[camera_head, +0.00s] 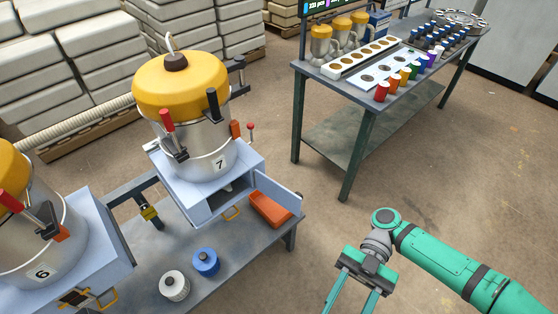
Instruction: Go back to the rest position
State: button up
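My gripper (350,299) is at the lower right, on the end of my green arm. It hangs over bare floor, to the right of the work table and apart from everything. Its two fingers are spread with floor showing between them, and nothing is held. The fingertips are at or near the bottom edge of the picture.
On the work table (245,262) stand machine 7 (205,160) and machine 6 (40,250), with an orange tray (269,209), a blue lidded jar (205,262) and a white one (174,286). A second table (345,120) holds colored containers. Floor between is clear.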

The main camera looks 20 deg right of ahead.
jog(key=w+a+f+t, duration=0.1)
jog(key=w+a+t, duration=0.1)
jog(key=w+a, duration=0.55)
jog(key=w+a+f+t+h, duration=0.15)
jog(key=w+a, duration=0.25)
jog(key=a, duration=0.7)
jog(key=w+a+f+t+y, duration=0.1)
jog(key=w+a, duration=0.5)
jog(key=a, duration=0.3)
jog(key=w+a+r+m+t+y, duration=0.2)
jog(key=w+a+r+m+t, duration=0.4)
jog(key=w+a+t, duration=0.25)
jog(key=w+a+r+m+t+y, duration=0.2)
jog(key=w+a+r+m+t, duration=0.45)
jog(key=a, duration=0.25)
jog(key=s+d+f+m+t+h, duration=0.4)
jog(key=s+d+f+m+h, duration=0.1)
jog(key=d+f+m+h, duration=0.3)
jog(key=s+d+f+m+t+h, duration=0.4)
jog(key=s+d+f+m+h, duration=0.15)
jog(key=f+m+h, duration=0.35)
jog(key=s+d+f+n, duration=0.1)
jog(key=s+d+n, duration=0.1)
jog(key=s+d, duration=0.5)
jog(key=s+d+f+n+g, duration=0.1)
jog(key=s+d, duration=0.6)
jog(key=s, duration=0.7)
jog(key=shift+s+d+f+n+h, duration=0.2)
jog(key=shift+d+n+h, duration=0.1)
jog(key=shift+n+h, duration=0.15)
